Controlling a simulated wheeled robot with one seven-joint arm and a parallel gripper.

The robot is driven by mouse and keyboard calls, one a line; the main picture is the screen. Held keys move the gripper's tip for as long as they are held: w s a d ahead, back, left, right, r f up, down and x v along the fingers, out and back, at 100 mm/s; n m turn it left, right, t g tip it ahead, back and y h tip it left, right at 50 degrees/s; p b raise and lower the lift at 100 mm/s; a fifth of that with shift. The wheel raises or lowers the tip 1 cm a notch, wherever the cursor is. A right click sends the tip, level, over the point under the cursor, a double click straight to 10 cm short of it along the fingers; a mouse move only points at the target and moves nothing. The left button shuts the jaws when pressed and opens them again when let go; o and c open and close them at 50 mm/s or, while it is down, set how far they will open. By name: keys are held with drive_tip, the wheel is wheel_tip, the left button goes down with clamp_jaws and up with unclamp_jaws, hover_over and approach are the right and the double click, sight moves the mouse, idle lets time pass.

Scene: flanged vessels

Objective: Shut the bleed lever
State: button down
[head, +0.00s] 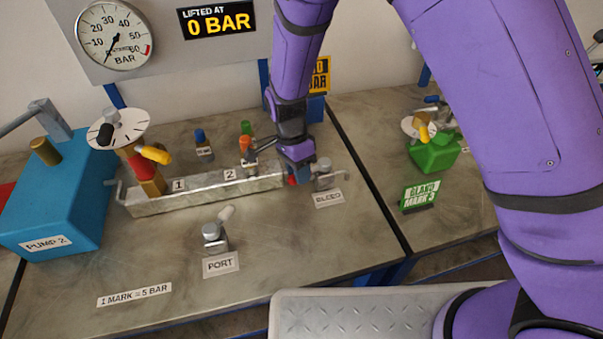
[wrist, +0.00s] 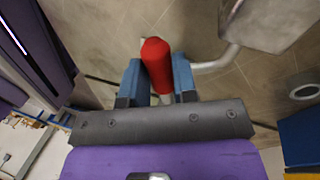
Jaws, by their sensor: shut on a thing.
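The bleed lever has a red grip (wrist: 157,65), seen between my two blue fingers in the wrist view. My gripper (wrist: 158,80) is shut on this grip. In the head view my gripper (head: 299,176) is low at the right end of the metal manifold (head: 205,196), beside the grey bleed fitting (head: 323,172). Only a small red bit shows there; my gripper hides most of the lever. The BLEED label (head: 328,198) lies in front of the fitting.
The round gauge (head: 114,36) has its needle near the low end, and the display (head: 217,20) reads "LIFTED AT 0 BAR". An orange-topped valve (head: 248,150) stands close to my gripper's left. The PORT fitting (head: 214,236) stands in front. The front bench is mostly clear.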

drive_tip(key=shift+w+a+m, duration=0.1)
drive_tip(key=shift+w+m, duration=0.1)
drive_tip(key=shift+m, duration=0.1)
drive_tip(key=c, duration=0.9)
unclamp_jaws()
drive_tip(key=v, duration=1)
drive_tip(key=shift+r, duration=0.45)
drive_tip(key=shift+w, duration=0.1)
drive_tip(key=shift+c, duration=0.4)
